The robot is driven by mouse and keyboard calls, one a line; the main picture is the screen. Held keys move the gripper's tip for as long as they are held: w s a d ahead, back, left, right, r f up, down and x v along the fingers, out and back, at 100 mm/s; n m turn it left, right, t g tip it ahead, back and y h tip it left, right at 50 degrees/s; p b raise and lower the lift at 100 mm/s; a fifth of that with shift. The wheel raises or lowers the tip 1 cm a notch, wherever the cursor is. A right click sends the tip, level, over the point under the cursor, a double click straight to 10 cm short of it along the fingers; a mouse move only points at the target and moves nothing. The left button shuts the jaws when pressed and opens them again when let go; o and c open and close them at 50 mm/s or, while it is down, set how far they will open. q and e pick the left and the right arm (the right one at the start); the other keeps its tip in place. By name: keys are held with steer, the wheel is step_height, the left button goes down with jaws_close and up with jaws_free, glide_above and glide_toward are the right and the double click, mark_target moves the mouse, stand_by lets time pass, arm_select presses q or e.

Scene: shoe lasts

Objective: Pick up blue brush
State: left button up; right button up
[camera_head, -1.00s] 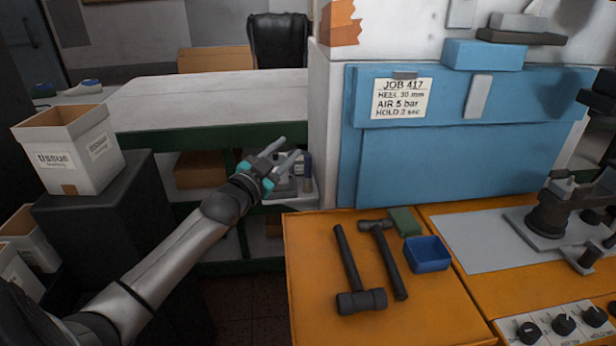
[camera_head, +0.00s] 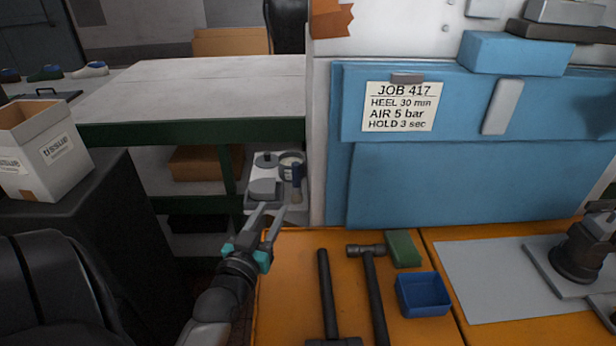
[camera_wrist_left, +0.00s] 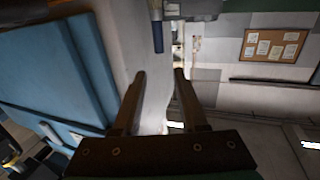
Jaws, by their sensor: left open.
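The blue brush (camera_head: 297,174) stands on a light shelf beside the green bench, next to a white tin. Its blue handle is up and its brownish end is down. My left gripper (camera_head: 270,208) is open and empty, in front of and below the brush, with its fingers pointing toward the shelf. In the left wrist view a dark blue handle, apparently the brush (camera_wrist_left: 157,37), lies just beyond the open fingertips (camera_wrist_left: 160,73), apart from them. My right gripper is not in view.
A white tin (camera_head: 291,161) and grey items crowd the shelf. The blue machine panel (camera_head: 440,185) and its white side wall stand close on the right. The orange worktop (camera_head: 290,290) holds hammers, a green block (camera_head: 403,249) and a blue tray (camera_head: 423,293).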

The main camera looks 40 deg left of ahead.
arm_select(q)
steer(key=x, duration=0.3)
steer(key=b, duration=0.1)
glide_toward(295, 170)
steer(key=x, duration=0.4)
steer(key=shift+b+x, duration=0.75)
steer(key=shift+x, duration=1.65)
steer(key=shift+s+a, duration=0.1)
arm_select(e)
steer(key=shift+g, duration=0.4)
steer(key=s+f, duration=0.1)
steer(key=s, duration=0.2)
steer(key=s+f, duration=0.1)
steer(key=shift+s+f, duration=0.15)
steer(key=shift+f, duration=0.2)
arm_select(q)
jaws_close()
